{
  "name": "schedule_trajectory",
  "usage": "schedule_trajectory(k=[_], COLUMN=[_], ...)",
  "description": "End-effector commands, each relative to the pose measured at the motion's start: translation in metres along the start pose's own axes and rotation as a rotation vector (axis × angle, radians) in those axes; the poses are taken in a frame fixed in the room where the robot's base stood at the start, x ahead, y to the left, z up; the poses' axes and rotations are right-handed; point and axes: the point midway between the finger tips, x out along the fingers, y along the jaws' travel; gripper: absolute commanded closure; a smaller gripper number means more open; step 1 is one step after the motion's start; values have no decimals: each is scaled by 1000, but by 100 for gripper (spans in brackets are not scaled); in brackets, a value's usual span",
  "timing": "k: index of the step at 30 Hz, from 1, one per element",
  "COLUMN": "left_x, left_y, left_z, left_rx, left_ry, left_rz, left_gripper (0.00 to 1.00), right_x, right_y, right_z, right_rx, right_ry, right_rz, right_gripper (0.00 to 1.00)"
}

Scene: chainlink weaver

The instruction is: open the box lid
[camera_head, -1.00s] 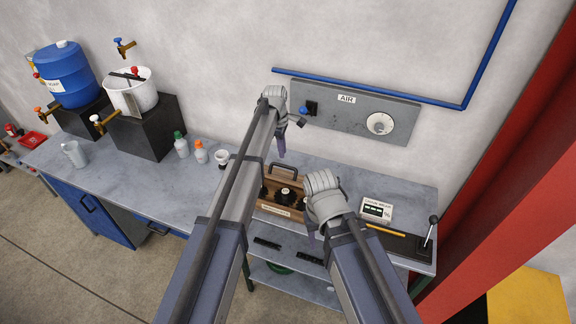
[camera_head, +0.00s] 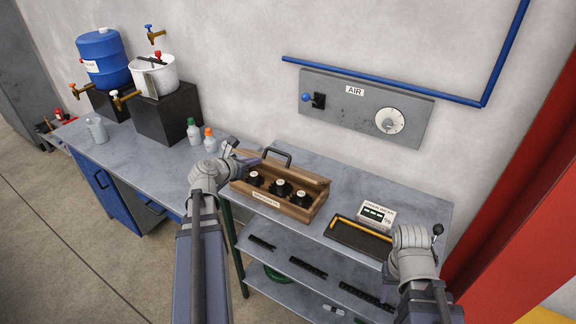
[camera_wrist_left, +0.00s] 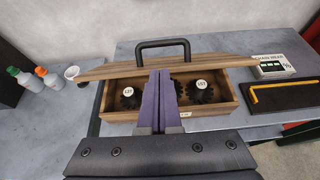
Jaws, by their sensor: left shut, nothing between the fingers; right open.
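The wooden box (camera_head: 286,207) stands on the grey bench with its front label facing me. Its lid (camera_head: 307,172), with a black handle (camera_head: 277,152), is off the opening along the back, exposing dark gears (camera_head: 281,188) inside. In the left wrist view the lid (camera_wrist_left: 103,70) is tilted and reaches past the box's left end, with the handle (camera_wrist_left: 163,43) upright. My left gripper (camera_head: 252,160) is shut and empty at the box's left rear; its fingers (camera_wrist_left: 160,78) hide part of the lid and interior. My right gripper (camera_head: 388,286) is open, low at right, its fingers mostly hidden.
Right of the box are a black tray (camera_head: 345,236) with a yellow bar and a small display (camera_head: 376,214). White bottles (camera_head: 194,131) stand left. The air panel (camera_head: 350,108) is on the wall behind. A shelf (camera_head: 268,263) lies below.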

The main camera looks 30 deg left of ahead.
Motion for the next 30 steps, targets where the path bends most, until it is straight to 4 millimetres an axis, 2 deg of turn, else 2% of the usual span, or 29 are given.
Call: schedule_trajectory(k=[4, 7, 15, 21, 30], left_x=[1, 10, 58, 86, 100], left_y=[2, 2, 2, 2, 1], left_z=[0, -1, -2, -2, 0], left_rx=[-5, -3, 0, 0, -2], left_ry=[-3, -3, -1, -1, -1], left_rz=[4, 2, -1, 0, 2], left_gripper=[100, 100, 100, 100, 100], right_x=[1, 6, 27, 39, 43], right_y=[0, -1, -2, -4, -4], right_z=[0, 0, -2, -2, -2], right_rx=[-1, -1, -6, -8, -7], right_ry=[0, 0, 0, 0, 0], right_rz=[0, 0, 1, 1, 1], right_gripper=[50, 50, 50, 50, 50])
